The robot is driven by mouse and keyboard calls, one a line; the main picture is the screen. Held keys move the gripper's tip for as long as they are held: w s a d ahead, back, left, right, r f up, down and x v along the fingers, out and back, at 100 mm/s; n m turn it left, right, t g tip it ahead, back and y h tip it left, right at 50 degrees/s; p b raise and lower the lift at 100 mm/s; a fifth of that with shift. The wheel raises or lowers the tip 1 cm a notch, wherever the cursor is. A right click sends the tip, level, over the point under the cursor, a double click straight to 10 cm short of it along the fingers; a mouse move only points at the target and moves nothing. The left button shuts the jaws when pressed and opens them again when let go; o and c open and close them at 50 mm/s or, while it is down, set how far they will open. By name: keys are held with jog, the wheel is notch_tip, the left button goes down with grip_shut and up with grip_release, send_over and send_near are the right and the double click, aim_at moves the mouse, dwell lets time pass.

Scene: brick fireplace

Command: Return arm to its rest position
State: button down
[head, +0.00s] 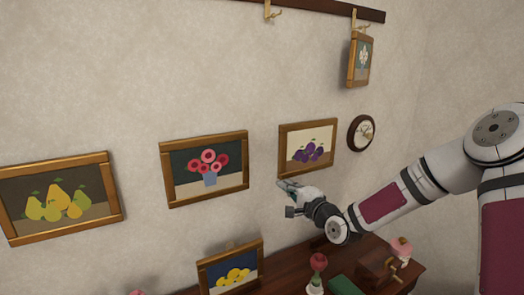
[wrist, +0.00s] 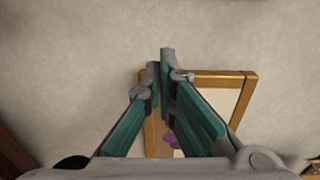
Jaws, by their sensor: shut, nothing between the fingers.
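My gripper (head: 284,197) is in front of the wall, just below and left of the framed plum picture (head: 308,148) in the head view. My arm reaches in from the right side of that view. In the wrist view my gripper (wrist: 163,68) has its teal fingers together at the tips, with nothing between them. The plum picture's frame (wrist: 243,95) shows behind the fingers there, and the fingers hide part of it.
Below stands a dark wooden cabinet (head: 412,272) with a lemon picture (head: 231,268), a red flower (head: 318,262), a green book (head: 344,285) and a wooden box. A small picture (head: 360,60) hangs from a rail hook.

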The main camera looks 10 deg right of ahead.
jog(key=s+a+r+n+g+h, duration=0.1)
jog(key=s+r+n+g+h, duration=0.1)
jog(key=s, duration=1.2)
jog(key=s+a+r+n+g+h, duration=0.1)
jog(key=s+r+n+g, duration=0.4)
jog(key=s, duration=0.9)
jog(key=s+a+r+n+g+h, duration=0.1)
jog(key=s+n, duration=0.6)
jog(key=s, duration=0.8)
notch_tip(320, 180, up, 2)
jog(key=g+h, duration=0.1)
jog(key=g, duration=0.2)
jog(key=shift+r+g+h, duration=0.25)
jog(key=shift+g+h, duration=0.05)
